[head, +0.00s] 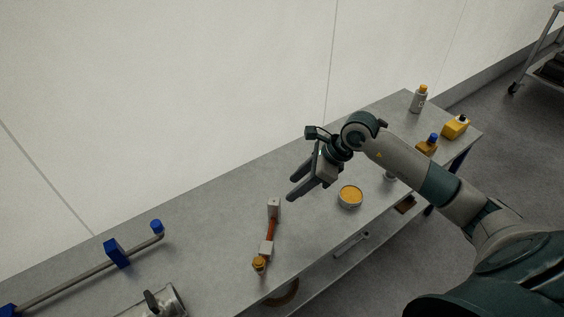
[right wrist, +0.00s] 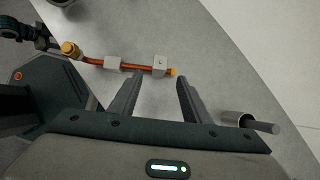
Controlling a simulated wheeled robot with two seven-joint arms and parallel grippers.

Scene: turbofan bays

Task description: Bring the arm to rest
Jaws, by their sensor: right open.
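My right arm (head: 405,165) reaches in from the right over the grey workbench. My right gripper (head: 300,188) is open and empty above the bench, with its fingers pointing down and left. In the right wrist view its two fingers (right wrist: 158,98) are spread apart with bare bench between them. An orange hose piece with grey blocks (head: 270,229) lies on the bench left of the gripper; it also shows beyond the fingertips in the right wrist view (right wrist: 135,68). My left gripper is not seen for sure.
The bench (head: 220,215) also bears a round tin with orange contents (head: 350,195), a grey bottle (head: 418,100), yellow containers (head: 455,127) and a pipe with blue ends (head: 75,283). A cart (head: 540,60) stands at the upper right.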

